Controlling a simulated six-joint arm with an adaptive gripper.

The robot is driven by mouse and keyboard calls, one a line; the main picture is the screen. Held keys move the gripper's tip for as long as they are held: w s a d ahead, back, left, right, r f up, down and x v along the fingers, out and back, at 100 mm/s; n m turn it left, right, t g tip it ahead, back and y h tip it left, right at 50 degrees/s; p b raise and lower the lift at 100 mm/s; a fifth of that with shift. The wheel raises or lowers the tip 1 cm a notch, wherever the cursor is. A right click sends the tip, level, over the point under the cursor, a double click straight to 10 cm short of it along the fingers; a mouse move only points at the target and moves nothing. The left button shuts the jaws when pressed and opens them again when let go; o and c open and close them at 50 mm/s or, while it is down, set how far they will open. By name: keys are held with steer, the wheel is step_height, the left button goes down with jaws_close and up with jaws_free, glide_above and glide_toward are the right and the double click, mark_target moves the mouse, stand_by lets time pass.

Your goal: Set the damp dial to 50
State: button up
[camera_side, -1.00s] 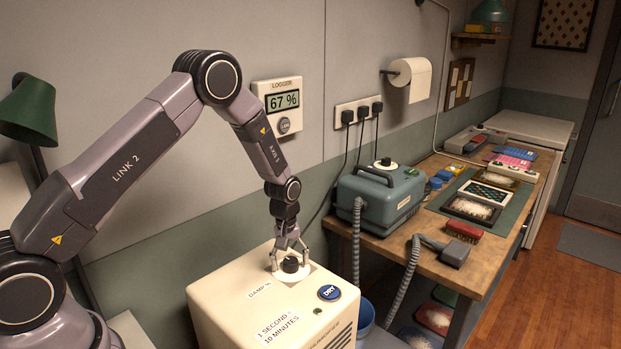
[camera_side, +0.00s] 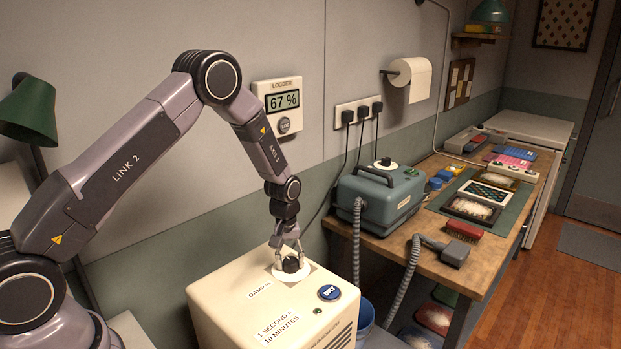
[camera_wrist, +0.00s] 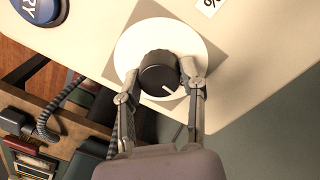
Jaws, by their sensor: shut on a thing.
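The damp dial is a black round knob (camera_side: 291,264) on a white disc on top of the cream machine (camera_side: 230,292). In the wrist view the knob (camera_wrist: 158,72) has a white pointer line toward the lower right, and the disc (camera_wrist: 150,38) shows no readable numbers. My gripper (camera_side: 288,250) comes down from above, and its two fingers are shut on the knob, one on each side. In the wrist view my gripper (camera_wrist: 160,85) covers part of the disc. A "DAMP %" label (camera_side: 260,288) lies beside the dial.
A blue "DRY" button (camera_side: 329,292) is on the same machine top. The wall logger (camera_side: 279,101) reads 67 %. A teal unit with a hose (camera_side: 380,198) stands on the wooden workbench (camera_side: 400,258) to the right. The space above the machine is otherwise clear.

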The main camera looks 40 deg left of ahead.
mark_target(288, 259)
steer(key=m, duration=0.4)
steer(key=shift+m, duration=2)
steer(key=o, duration=1.2)
steer(key=shift+c, duration=0.2)
step_height(288, 259, up, 12)
steer(key=shift+a, duration=0.3)
